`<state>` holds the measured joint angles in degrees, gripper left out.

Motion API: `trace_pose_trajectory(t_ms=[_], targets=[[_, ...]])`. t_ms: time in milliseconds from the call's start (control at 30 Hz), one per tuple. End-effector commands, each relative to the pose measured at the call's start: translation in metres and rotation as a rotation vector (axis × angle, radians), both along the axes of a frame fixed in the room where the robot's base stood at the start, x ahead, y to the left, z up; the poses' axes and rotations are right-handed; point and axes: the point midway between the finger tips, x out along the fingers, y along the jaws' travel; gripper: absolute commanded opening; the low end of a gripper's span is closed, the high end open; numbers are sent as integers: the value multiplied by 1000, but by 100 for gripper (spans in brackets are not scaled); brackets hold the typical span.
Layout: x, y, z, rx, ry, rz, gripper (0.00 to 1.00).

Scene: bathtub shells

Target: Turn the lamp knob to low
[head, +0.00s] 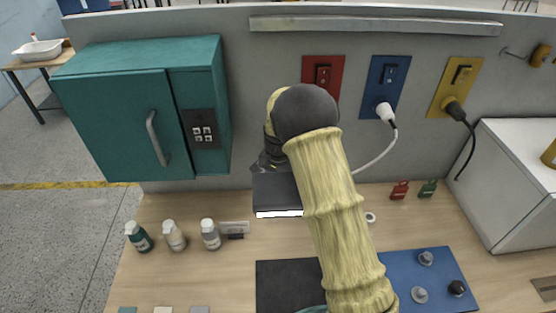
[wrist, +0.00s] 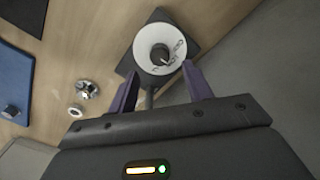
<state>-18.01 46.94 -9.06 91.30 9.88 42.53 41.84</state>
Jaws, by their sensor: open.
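The lamp knob (wrist: 160,55) shows in the wrist view as a small dark knob at the centre of a white round dial with dark lettering. The lettering is too small to read surely, so I cannot tell the setting. The dial sits on a dark square base (wrist: 184,30). My gripper (wrist: 160,70) is open, with its two purple fingers apart and the dial beyond and between their tips. I cannot tell whether either finger touches it. In the head view my arm hides the knob. A dark panel with a bright strip (head: 278,196) shows below my wrist there.
Wooden bench with a blue panel of knobs (head: 405,275), bottles (head: 174,236), and red and green padlock-like items (head: 399,190). A teal cabinet (head: 120,115) stands left. A white plug (head: 385,111) and cord are behind my arm. Small silver round parts (wrist: 84,89) lie left of the dial.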

Motion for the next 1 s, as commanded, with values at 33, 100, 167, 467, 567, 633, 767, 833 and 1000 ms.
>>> trace_pose_trajectory(t_ms=[33, 100, 167, 467, 567, 633, 767, 833, 1000], targets=[[1, 1, 10, 1, -5, 1, 50], [1, 1, 24, 1, -6, 2, 50], [1, 1, 36, 1, -6, 3, 50], [1, 1, 94, 1, -3, 1, 50], [1, 1, 107, 0, -3, 2, 50], [1, 0, 112, 0, -1, 2, 50], [0, 0, 115, -1, 1, 2, 50], [0, 0, 115, -1, 1, 2, 50], [0, 0, 115, -1, 1, 2, 50]])
